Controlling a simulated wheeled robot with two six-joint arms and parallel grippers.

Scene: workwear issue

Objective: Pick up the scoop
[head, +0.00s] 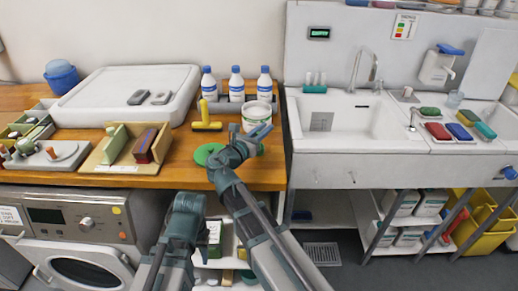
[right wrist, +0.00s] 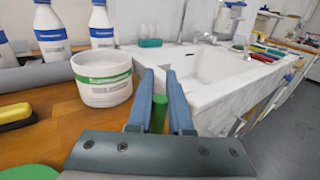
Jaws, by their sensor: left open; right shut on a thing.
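A green handle (right wrist: 159,113), which I take to be the scoop's, stands upright between the blue fingers of my right gripper (right wrist: 163,100) in the right wrist view. The right gripper (head: 258,132) is shut on it over the wooden counter, just in front of the white tub. The scoop's lower part is hidden by the gripper. My left gripper (head: 188,203) is open, low in front of the counter edge and away from the scoop; its fingers are hard to make out.
The white tub (head: 256,114) with a green band is close beyond the right gripper. A green disc (head: 207,154) lies on the counter (head: 185,150), left of it. A yellow-handled tool (head: 205,118) and several blue-capped bottles (head: 236,84) are behind. The sink (head: 345,120) is right.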

